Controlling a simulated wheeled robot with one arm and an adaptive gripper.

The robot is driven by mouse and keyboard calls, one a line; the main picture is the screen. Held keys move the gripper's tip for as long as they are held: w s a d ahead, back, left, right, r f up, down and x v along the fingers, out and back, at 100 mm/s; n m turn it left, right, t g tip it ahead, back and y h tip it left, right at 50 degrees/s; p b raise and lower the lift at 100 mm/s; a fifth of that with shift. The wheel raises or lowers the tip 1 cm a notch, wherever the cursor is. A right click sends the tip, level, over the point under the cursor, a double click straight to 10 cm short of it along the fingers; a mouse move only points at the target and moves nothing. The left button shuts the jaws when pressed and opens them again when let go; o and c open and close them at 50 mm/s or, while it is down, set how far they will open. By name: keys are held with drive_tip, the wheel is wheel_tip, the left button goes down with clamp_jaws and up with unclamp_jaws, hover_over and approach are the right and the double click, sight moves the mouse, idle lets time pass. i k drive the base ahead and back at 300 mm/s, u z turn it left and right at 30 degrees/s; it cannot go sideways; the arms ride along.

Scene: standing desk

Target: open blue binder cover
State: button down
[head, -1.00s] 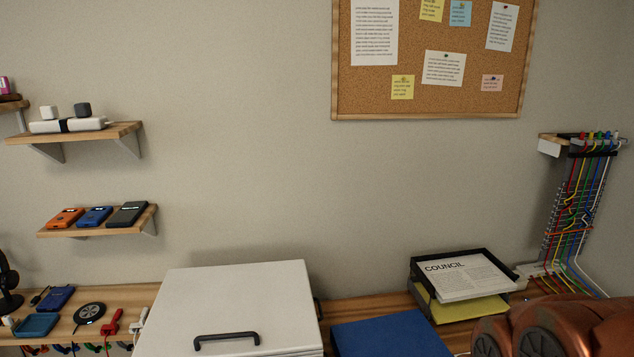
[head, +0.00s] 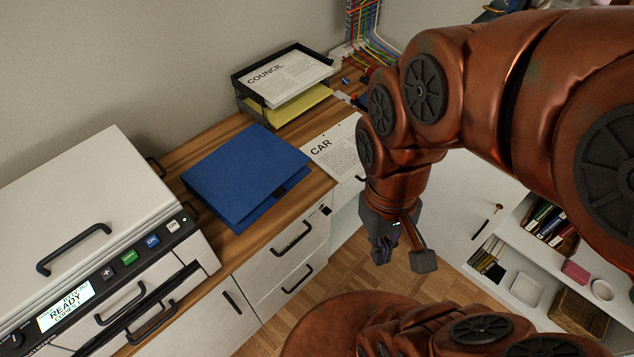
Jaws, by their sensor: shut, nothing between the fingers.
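The blue binder (head: 240,172) lies flat on the wooden desktop in the middle left of the head view. Its cover is closed, and a dark patch shows at its front right edge. My gripper (head: 402,256) hangs pointing down to the right of the binder, past the desk's front edge and over the floor. It is shut, empty and clear of the binder.
A white machine (head: 95,205) with a black handle stands left of the binder. A black paper tray (head: 240,88) stands behind it. A sheet headed CAR (head: 335,150) lies to its right. A white shelf unit (head: 530,255) stands at the right.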

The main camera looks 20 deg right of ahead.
sight(252, 165)
drive_tip(key=z, duration=0.85)
drive_tip(key=k, duration=1.2)
drive_tip(key=u, duration=1.4)
drive_tip(key=i, duration=0.5)
drive_tip(key=z, duration=0.05)
